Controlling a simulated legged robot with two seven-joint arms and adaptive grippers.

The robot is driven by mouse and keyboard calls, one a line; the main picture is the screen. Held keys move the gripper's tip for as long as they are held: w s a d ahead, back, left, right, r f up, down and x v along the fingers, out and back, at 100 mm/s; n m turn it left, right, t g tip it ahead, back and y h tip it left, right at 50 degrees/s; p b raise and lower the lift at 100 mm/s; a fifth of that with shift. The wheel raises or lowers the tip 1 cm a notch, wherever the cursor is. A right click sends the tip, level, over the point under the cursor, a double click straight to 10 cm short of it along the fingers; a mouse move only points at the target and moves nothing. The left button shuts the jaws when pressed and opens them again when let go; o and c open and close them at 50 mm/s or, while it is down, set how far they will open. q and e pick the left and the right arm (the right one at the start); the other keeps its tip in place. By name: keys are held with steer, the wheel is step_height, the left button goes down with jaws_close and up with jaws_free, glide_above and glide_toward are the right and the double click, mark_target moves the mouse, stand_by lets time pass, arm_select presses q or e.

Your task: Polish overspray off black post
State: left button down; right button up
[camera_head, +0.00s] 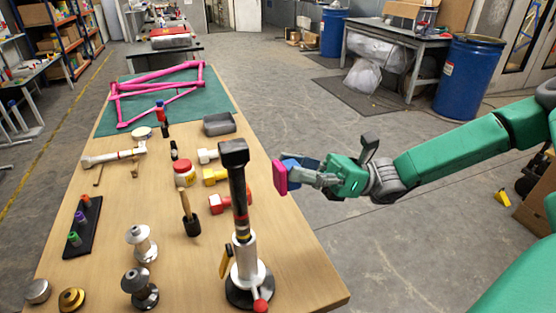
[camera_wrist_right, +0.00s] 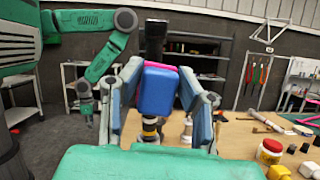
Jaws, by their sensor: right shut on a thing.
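The black post (camera_head: 236,182) stands upright in a silver clamp stand (camera_head: 246,262) with a round black base and red-tipped lever, near the table's front right. It has a wider black head and red and yellow bands low down. My right gripper (camera_head: 300,174) is shut on a blue block (camera_wrist_right: 158,92) with a pink face (camera_head: 280,178). The pink face points at the post, with a visible gap in the head view. In the right wrist view the block hides the post's middle. My left gripper (camera_wrist_right: 87,112) hangs small at the left there; its jaws are unclear.
A brush (camera_head: 189,213) lies left of the post. Open floor lies right of the table.

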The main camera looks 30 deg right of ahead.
steer(key=shift+s+d+f, duration=0.1)
steer(key=shift+s+d, duration=0.05)
steer(key=shift+d, duration=0.4)
steer(key=shift+p, duration=0.4)
steer(key=d, duration=0.1)
steer(key=d+p, duration=0.1)
steer(key=d, duration=0.1)
steer(key=shift+s+p, duration=0.3)
steer(key=shift+s, duration=0.05)
steer(key=shift+a, duration=0.2)
